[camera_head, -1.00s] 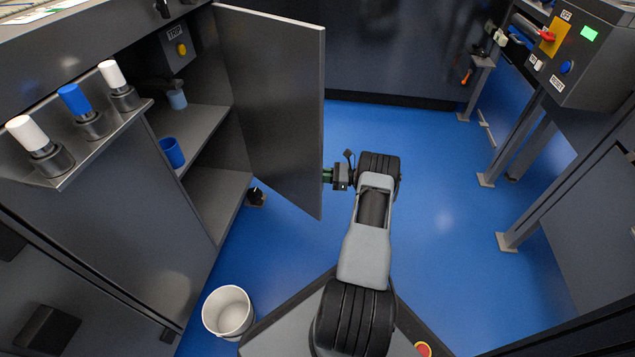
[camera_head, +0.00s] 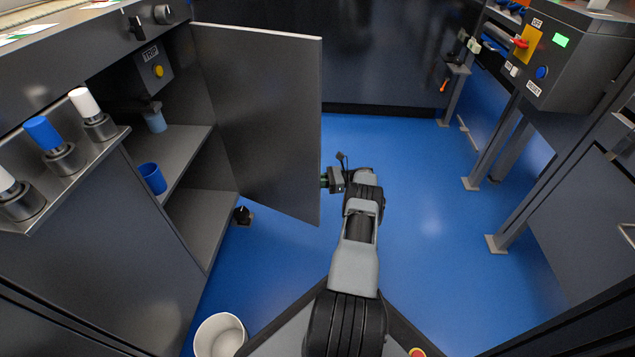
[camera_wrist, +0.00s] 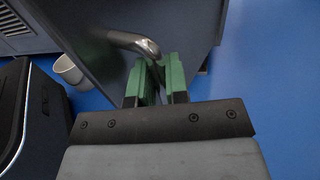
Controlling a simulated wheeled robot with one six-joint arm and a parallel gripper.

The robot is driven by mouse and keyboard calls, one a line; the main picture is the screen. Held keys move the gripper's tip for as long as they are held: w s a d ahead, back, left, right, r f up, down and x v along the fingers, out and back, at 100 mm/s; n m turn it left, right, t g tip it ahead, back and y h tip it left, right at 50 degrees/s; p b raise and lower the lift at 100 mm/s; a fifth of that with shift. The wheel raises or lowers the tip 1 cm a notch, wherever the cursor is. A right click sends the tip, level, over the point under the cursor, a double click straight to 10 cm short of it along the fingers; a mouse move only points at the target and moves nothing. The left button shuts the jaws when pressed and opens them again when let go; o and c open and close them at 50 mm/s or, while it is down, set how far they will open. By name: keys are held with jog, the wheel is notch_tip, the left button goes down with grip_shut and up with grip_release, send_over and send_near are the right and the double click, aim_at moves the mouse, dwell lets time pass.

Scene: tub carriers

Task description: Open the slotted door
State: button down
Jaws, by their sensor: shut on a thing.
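The door (camera_head: 265,115) is a dark grey panel that stands swung wide open from the cabinet on the left in the head view. Its inner face shows, and the cabinet's shelves (camera_head: 185,155) are uncovered. No slots show on this face. In the wrist view the door's other face (camera_wrist: 190,25) carries a curved metal handle (camera_wrist: 133,42). My gripper (camera_head: 327,180) is at the door's free edge. In the wrist view its green fingers (camera_wrist: 155,80) are shut on the handle's end. The door hides part of the fingers in the head view.
A blue cup (camera_head: 153,178) and a grey-blue cup (camera_head: 155,120) stand in the cabinet. A white bucket (camera_head: 220,337) is on the floor at lower left. A control box (camera_head: 565,60) stands at right. Blue floor (camera_head: 425,220) is clear right of the door.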

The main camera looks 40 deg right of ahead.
jog(key=shift+w+a, duration=0.15)
jog(key=shift+a, duration=0.05)
jog(key=c, duration=1.3)
grip_release()
jog(key=shift+w+a, duration=0.1)
jog(key=shift+o, duration=0.8)
jog(key=shift+s+d, duration=0.2)
jog(key=shift+d, duration=0.05)
jog(key=shift+r, duration=0.1)
